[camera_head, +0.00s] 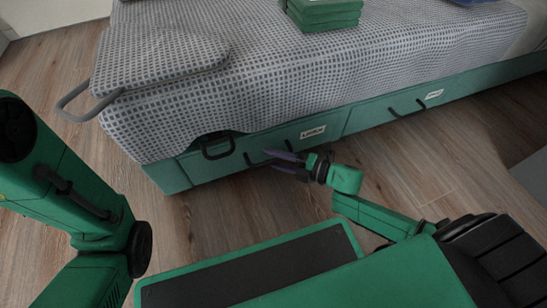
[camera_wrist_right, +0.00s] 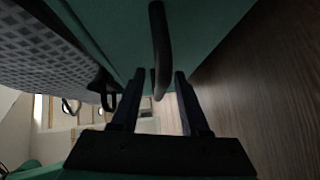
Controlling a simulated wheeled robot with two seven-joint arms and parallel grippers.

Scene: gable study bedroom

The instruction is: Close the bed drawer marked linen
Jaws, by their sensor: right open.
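The drawer marked linen (camera_head: 325,122) is a green front low in the side of the bed, with a white label. How far it stands out is hard to tell. Its dark bar handle (camera_head: 250,161) is at my right gripper's fingertips, and the handle also shows in the right wrist view (camera_wrist_right: 159,40). My right gripper (camera_head: 268,158) is open in front of the drawer. In the wrist view its two fingers (camera_wrist_right: 160,88) are apart, with the handle's end between them; contact cannot be told. My left arm comes in at the left, but its gripper is out of view.
A dark loop (camera_head: 217,150) sits left of the handle, under the hanging blanket (camera_head: 250,85). A second drawer (camera_head: 400,107) with its own label and handle is to the right. Wooden floor (camera_head: 240,205) is clear before the bed.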

